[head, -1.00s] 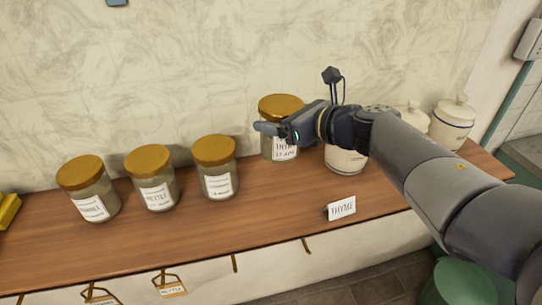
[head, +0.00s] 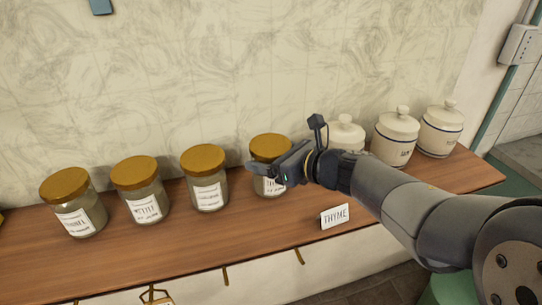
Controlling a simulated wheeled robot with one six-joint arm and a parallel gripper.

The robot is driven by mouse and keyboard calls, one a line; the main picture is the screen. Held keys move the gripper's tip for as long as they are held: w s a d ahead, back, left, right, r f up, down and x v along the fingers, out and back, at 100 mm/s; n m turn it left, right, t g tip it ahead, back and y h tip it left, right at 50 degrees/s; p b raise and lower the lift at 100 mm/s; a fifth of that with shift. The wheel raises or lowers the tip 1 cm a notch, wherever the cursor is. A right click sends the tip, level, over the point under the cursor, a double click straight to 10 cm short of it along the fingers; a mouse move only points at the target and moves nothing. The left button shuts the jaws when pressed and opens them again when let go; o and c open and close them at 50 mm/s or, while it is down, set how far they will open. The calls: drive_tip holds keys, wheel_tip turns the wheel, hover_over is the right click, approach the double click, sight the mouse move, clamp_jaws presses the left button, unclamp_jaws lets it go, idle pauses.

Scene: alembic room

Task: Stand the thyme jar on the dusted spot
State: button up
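The thyme jar (head: 270,147) is a glass jar with a gold lid and a white label. It is upright at the right end of the row of jars, its base about level with the wooden shelf. I cannot tell whether it touches the wood. My gripper (head: 266,170) is around the jar's upper body, with one finger across its front; the far finger is hidden. The gripper looks shut on the jar. A dusted spot does not show clearly; the wood under the jar is partly hidden by the gripper and jar.
Three similar jars (head: 205,178) stand to the left on the shelf (head: 240,238). White lidded canisters (head: 396,137) stand to the right, one partly behind my arm. A THYME card (head: 334,216) stands near the front edge. The wall is close behind.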

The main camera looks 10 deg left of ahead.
drive_tip(key=o, duration=0.4)
drive_tip(key=shift+r, duration=0.1)
drive_tip(key=shift+r+p, duration=0.2)
drive_tip(key=shift+p, duration=0.1)
drive_tip(key=b+v, duration=0.1)
drive_tip(key=v, duration=1.1)
drive_tip(key=shift+s+f, duration=0.1)
